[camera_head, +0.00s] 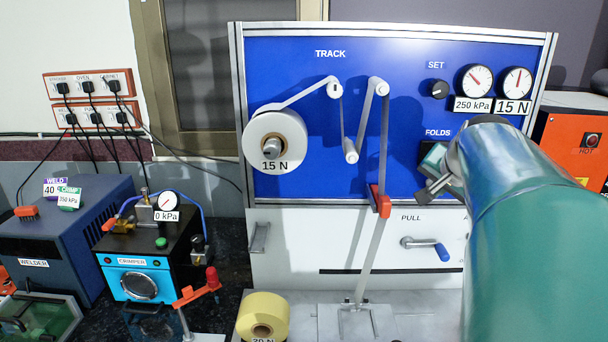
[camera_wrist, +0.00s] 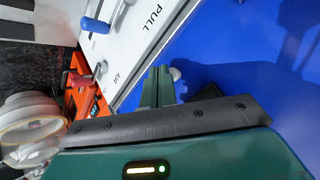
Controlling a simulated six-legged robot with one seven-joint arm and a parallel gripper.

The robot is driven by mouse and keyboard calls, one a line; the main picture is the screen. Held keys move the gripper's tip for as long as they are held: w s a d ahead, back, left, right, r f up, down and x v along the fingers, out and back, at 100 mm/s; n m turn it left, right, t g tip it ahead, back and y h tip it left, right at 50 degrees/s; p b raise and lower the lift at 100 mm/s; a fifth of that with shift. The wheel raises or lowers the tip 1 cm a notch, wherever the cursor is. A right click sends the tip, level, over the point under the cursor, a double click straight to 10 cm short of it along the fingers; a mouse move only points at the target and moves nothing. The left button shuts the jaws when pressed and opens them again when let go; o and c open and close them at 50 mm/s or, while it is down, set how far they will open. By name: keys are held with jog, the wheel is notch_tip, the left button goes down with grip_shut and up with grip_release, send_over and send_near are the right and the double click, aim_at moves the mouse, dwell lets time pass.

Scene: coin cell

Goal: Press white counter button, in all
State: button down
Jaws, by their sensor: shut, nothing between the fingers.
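A small white round button (camera_wrist: 175,74) shows in the wrist view against the blue panel (camera_wrist: 250,60). It is right beside my fingertips; I cannot tell whether they touch it. My gripper (camera_wrist: 158,82) is shut and empty, its green fingers together. In the head view my gripper (camera_head: 430,190) is in front of the panel's right part, below the FOLDS label (camera_head: 437,132). A dark counter box (camera_head: 424,156) under that label is mostly hidden by my arm, and the white button cannot be made out there.
A tape roll (camera_head: 290,130) and guide rollers sit on the panel's left. A red clip (camera_head: 380,201) hangs on the tape, left of my gripper. A blue-handled PULL crank (camera_head: 443,252) is below. The crimper (camera_head: 140,275) and welder (camera_head: 60,240) stand at left.

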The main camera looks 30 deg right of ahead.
jog(key=shift+w+d, duration=0.25)
jog(key=shift+w, duration=0.15)
dwell(0.6)
jog(key=shift+s+a, duration=0.5)
jog(key=shift+s, duration=0.3)
jog(key=s+a, duration=0.2)
jog(key=s, duration=0.2)
jog(key=shift+s+a, duration=0.1)
jog(key=shift+a, duration=0.3)
jog(key=shift+w+r, duration=0.1)
jog(key=shift+w, duration=0.1)
dwell(0.4)
jog(key=shift+w+d, duration=0.65)
